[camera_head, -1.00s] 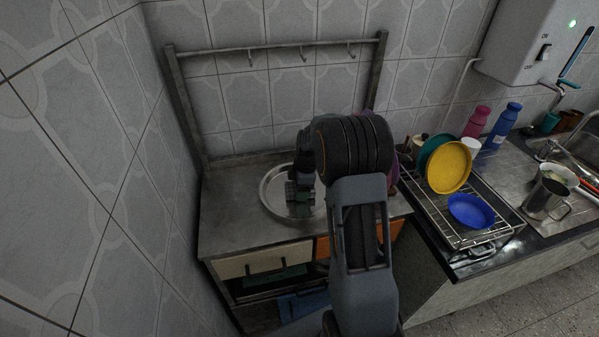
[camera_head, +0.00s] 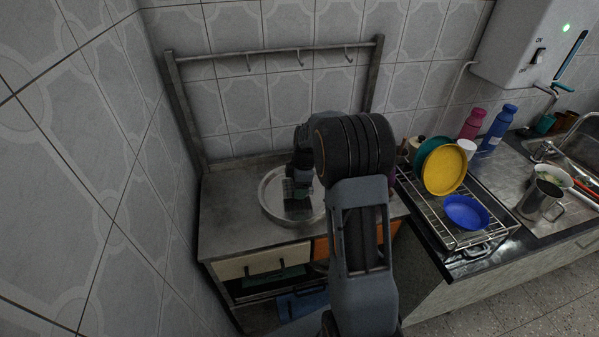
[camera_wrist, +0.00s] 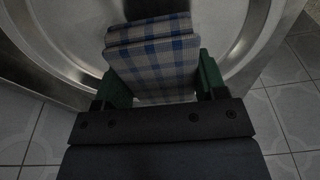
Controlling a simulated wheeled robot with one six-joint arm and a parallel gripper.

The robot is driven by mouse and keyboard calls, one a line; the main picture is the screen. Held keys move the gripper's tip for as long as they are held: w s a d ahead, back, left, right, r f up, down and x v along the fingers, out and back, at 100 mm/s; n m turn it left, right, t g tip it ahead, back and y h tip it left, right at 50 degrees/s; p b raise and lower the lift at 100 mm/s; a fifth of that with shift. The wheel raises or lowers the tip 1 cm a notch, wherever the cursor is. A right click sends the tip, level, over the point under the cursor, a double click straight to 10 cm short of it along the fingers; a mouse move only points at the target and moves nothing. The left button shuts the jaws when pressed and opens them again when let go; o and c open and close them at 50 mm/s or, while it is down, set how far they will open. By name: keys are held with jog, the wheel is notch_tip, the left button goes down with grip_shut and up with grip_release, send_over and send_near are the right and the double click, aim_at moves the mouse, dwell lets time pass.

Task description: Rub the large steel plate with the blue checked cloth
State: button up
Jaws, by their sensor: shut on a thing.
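The large steel plate (camera_head: 269,204) is a round, rimmed dish on the steel counter, partly hidden behind my arm. It also shows in the wrist view (camera_wrist: 250,50), where it fills the upper part. My gripper (camera_head: 298,204) is over the plate. In the wrist view its green fingers (camera_wrist: 160,80) are shut on the folded blue checked cloth (camera_wrist: 155,60), one on each side. The cloth lies over the plate's inner surface. I cannot tell for sure whether it touches the plate.
The steel counter (camera_head: 225,215) has bare room left of the plate. A hook rail (camera_head: 280,52) stands behind it against the tiled wall. To the right, a wire rack (camera_head: 470,235) holds a yellow plate (camera_head: 445,170) and a blue bowl (camera_head: 466,212). A steel mug (camera_head: 540,200) stands further right.

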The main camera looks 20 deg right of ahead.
notch_tip(320, 180, up, 2)
jog(key=shift+a+r+p, duration=0.1)
jog(key=shift+a+p, duration=0.05)
jog(key=shift+p, duration=0.3)
jog(key=shift+r+p, duration=0.85)
jog(key=shift+r, duration=0.6)
